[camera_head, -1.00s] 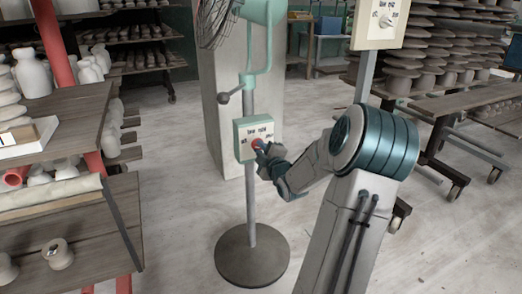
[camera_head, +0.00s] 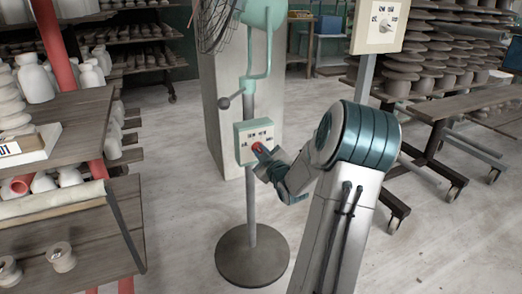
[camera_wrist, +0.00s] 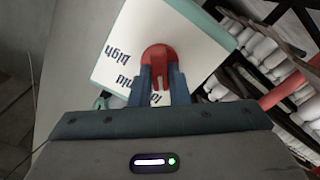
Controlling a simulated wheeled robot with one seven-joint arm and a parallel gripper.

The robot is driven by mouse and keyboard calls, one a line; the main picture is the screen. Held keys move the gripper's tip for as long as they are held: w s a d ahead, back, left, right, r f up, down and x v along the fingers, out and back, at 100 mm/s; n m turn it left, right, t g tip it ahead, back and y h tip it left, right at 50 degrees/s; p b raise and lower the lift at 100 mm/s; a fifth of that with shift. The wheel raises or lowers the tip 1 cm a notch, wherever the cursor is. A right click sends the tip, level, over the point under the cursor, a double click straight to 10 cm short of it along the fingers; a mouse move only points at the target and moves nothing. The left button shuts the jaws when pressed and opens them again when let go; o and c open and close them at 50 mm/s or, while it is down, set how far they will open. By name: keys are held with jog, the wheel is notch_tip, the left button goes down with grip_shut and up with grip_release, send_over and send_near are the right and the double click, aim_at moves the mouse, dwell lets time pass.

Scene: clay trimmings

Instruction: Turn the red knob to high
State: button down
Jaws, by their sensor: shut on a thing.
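The red knob (camera_head: 257,148) is on the front of a pale green control box (camera_head: 242,150) on the stand of a fan. In the wrist view the round red knob (camera_wrist: 159,53) is between the two blue fingers of my gripper (camera_wrist: 160,78), which are shut on it. The white panel (camera_wrist: 137,30) carries printed words, tilted and upside down there; "high" reads clearly and the others are partly hidden. A pale mark shows on the red piece between the fingers. In the head view my gripper (camera_head: 262,156) covers part of the knob and panel.
The fan's round base (camera_head: 252,257) is on the floor. A second box with a pale knob (camera_head: 384,25) stands on a post to the right. Shelves with pottery (camera_head: 60,120) are at left, and a rolling bench (camera_head: 450,105) is at right.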

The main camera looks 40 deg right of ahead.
jog(key=m+p, duration=0.2)
jog(key=m, duration=0.4)
jog(key=shift+p, duration=0.4)
jog(key=m+p, duration=0.3)
jog(key=m, duration=0.3)
jog(key=shift+s+d+m, duration=0.1)
jog(key=shift+d+m, duration=0.05)
jog(key=shift+m, duration=0.25)
jog(key=m+p, duration=0.2)
jog(key=m, duration=0.2)
jog(key=shift+f+m+p, duration=0.1)
jog(key=shift+m+p, duration=0.2)
jog(key=shift+p, duration=0.1)
jog(key=shift+f+m+p, duration=0.15)
jog(key=shift+m+p, duration=0.85)
jog(key=shift+m, duration=0.8)
jog(key=c, duration=1.4)
grip_release()
jog(key=shift+s+d, duration=0.1)
jog(key=p+v, duration=0.2)
jog(key=v, duration=1.1)
jog(key=shift+s, duration=0.3)
